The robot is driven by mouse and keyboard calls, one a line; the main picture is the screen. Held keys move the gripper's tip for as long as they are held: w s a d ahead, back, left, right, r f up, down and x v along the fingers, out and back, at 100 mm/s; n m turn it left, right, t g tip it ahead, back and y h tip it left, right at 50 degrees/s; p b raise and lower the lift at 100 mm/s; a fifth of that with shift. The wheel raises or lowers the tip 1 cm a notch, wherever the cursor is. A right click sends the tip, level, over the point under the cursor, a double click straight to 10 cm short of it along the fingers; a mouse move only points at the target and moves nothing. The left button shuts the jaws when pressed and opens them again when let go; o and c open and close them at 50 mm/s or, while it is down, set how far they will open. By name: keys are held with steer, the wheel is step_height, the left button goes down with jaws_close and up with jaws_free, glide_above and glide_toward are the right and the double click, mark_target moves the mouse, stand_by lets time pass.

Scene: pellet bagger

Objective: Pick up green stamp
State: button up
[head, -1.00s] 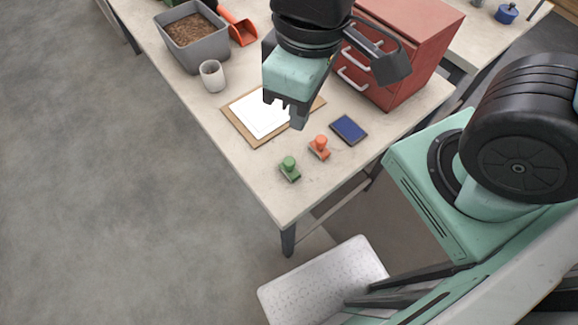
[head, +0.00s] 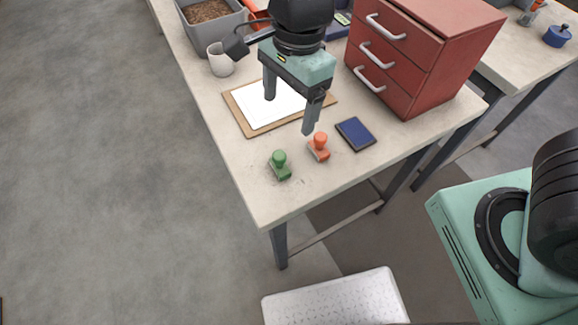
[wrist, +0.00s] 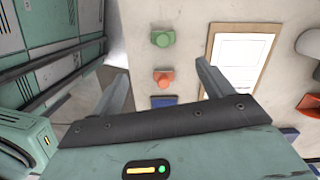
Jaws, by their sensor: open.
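The green stamp (head: 280,164) stands upright near the front corner of the table (head: 262,195), its round knob on top. In the wrist view the green stamp (wrist: 162,38) lies beyond the fingertips, between their lines. My gripper (head: 289,113) is open and empty above the clipboard, behind the stamp and apart from it. Its two fingers also show spread in the wrist view (wrist: 160,75). An orange stamp (head: 319,146) stands just right of the green one; it also shows in the wrist view (wrist: 163,78).
A dark blue ink pad (head: 355,134) lies right of the orange stamp. A clipboard with white paper (head: 240,114) lies under my gripper. A red drawer cabinet (head: 420,60), a light cup (head: 221,60) and a grey tub (head: 222,30) stand farther back. The table's front corner is clear.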

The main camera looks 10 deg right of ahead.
mark_target(279, 154)
steer(key=f, duration=0.7)
steer(key=a+f, duration=0.1)
steer(key=f, duration=0.2)
steer(key=shift+s+a+f+b, duration=0.1)
steer(key=shift+s+f+b, duration=0.2)
steer(key=shift+f, duration=0.1)
steer(key=shift+w+a+f, duration=0.1)
steer(key=shift+a+f, duration=0.1)
steer(key=shift+f, duration=0.75)
steer(key=shift+s+a+f, duration=0.1)
steer(key=shift+a+f, duration=0.1)
steer(key=shift+f, duration=0.8)
steer(key=shift+w+a+f, duration=0.1)
steer(key=shift+a+f, duration=0.1)
steer(key=shift+f, duration=0.75)
steer(key=c, duration=1.1)
